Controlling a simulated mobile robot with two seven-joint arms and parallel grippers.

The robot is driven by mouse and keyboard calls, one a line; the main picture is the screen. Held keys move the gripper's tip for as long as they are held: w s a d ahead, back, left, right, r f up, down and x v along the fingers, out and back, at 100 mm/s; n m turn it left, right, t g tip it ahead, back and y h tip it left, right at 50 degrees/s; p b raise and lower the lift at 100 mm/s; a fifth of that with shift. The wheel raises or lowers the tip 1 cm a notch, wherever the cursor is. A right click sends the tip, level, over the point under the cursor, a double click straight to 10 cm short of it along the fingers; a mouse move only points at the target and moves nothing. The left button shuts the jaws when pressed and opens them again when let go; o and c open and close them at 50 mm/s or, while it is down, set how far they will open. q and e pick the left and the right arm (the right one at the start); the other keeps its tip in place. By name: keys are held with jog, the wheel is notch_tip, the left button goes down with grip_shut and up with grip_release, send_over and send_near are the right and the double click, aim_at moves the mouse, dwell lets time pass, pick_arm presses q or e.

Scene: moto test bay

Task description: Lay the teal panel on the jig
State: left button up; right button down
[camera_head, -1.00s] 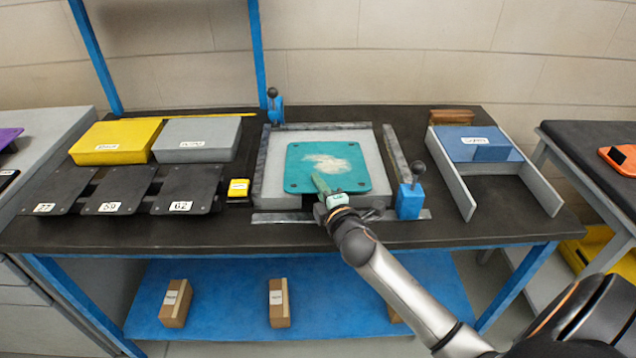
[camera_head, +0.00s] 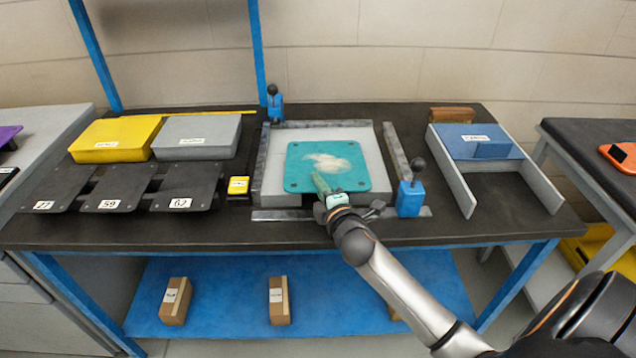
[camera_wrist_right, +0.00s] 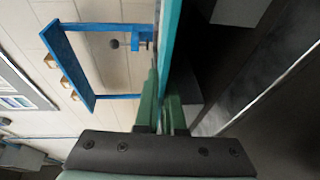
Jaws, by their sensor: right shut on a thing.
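The teal panel (camera_head: 305,178) is a flat square plate with rounded corners and a pale smear on top. It lies roughly level over the light grey bed of the jig (camera_head: 371,150), inside the metal side rails. My right gripper (camera_head: 325,190) is shut on its near edge. The right wrist view shows the panel (camera_wrist_right: 171,40) edge-on between the green fingers (camera_wrist_right: 160,98). Whether the panel touches the bed is hard to tell; a dark gap shows beside it in the wrist view. My left gripper is not in view.
Blue clamps with black knobs stand at the jig's back left (camera_head: 275,108) and front right (camera_head: 411,198). Dark numbered plates (camera_head: 120,190), a yellow box (camera_head: 115,140) and a grey box (camera_head: 197,138) are to the left. A blue-topped tray (camera_head: 480,140) stands to the right.

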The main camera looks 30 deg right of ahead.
jog(key=c, duration=0.8)
grip_release()
jog(key=shift+f+b, duration=0.55)
jog(key=shift+f, duration=0.3)
jog(key=shift+s, duration=0.1)
jog(key=shift+s+a, duration=0.65)
jog(key=shift+s, duration=0.35)
jog(key=shift+s+a+p, duration=0.15)
jog(key=shift+s+a, duration=0.3)
jog(key=shift+s, duration=0.25)
jog(key=shift+s+a+p, duration=0.15)
jog(key=shift+s+a, duration=0.3)
jog(key=shift+s, duration=0.3)
jog(key=shift+s+a+p, duration=0.15)
jog(key=shift+s+a, duration=0.3)
jog(key=shift+s, duration=0.25)
